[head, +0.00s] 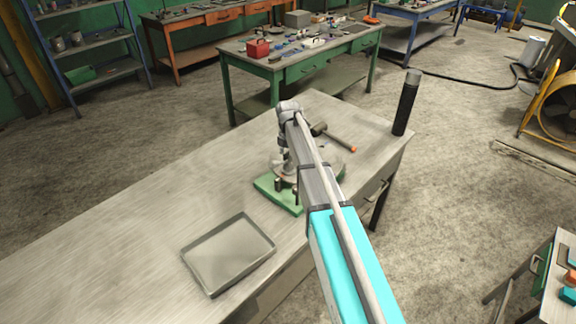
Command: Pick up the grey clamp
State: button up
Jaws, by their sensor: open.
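My arm reaches out over the grey workbench, and its end bends down above a green board (265,190). My gripper (283,168) is small in this view and open, pointing down close to the board. Grey metal parts and short dark pegs (279,185) stand on or by the board, crowded around the gripper. I cannot clearly pick out the grey clamp among them; my arm hides part of that area. I cannot tell whether the gripper touches anything.
An empty grey tray (187,258) lies at the front of the bench. A hammer-like tool with an orange end (340,140) lies behind my arm. A tall black cylinder (406,103) stands at the bench's right corner. The bench's left side is clear.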

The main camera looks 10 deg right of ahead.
grip_shut()
jog(key=shift+r, duration=0.2)
dwell(0.4)
notch_tip(320, 180, up, 3)
jog(key=p, duration=0.3)
jog(key=s+r+p, duration=0.9)
jog(key=s+p, duration=0.1)
jog(key=s, duration=0.4)
jog(key=shift+r, duration=0.3)
jog(key=shift+a, duration=0.1)
